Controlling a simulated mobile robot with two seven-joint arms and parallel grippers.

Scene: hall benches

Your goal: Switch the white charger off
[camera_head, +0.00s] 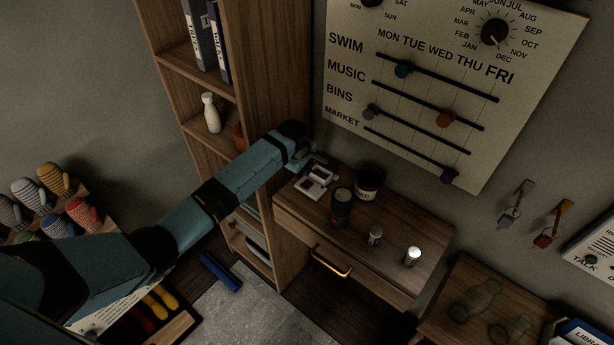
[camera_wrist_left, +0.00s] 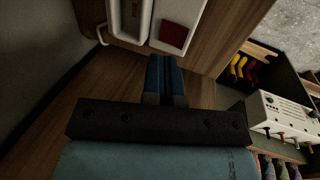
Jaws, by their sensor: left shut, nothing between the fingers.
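The white charger (camera_head: 316,184) lies on the small wooden desk, near its back left corner. In the left wrist view the charger (camera_wrist_left: 194,10) is at the top, partly cut off, with long recessed bays and a red square part (camera_wrist_left: 173,38) on its near end. I cannot tell which way the red part is set. My left gripper (camera_head: 322,160) is beside the charger at its far side in the head view. In the left wrist view its blue fingers (camera_wrist_left: 165,62) are together, empty, pointing at the red end with a small gap showing. My right gripper is out of view.
On the desk (camera_head: 385,285) stand a black torch (camera_head: 341,207), a dark labelled pot (camera_head: 368,182) and two small cylinders (camera_head: 375,236) (camera_head: 412,256). A wooden shelf (camera_head: 285,70) rises at the left, holding a white bottle (camera_head: 211,112). A planner board (camera_head: 440,90) hangs behind.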

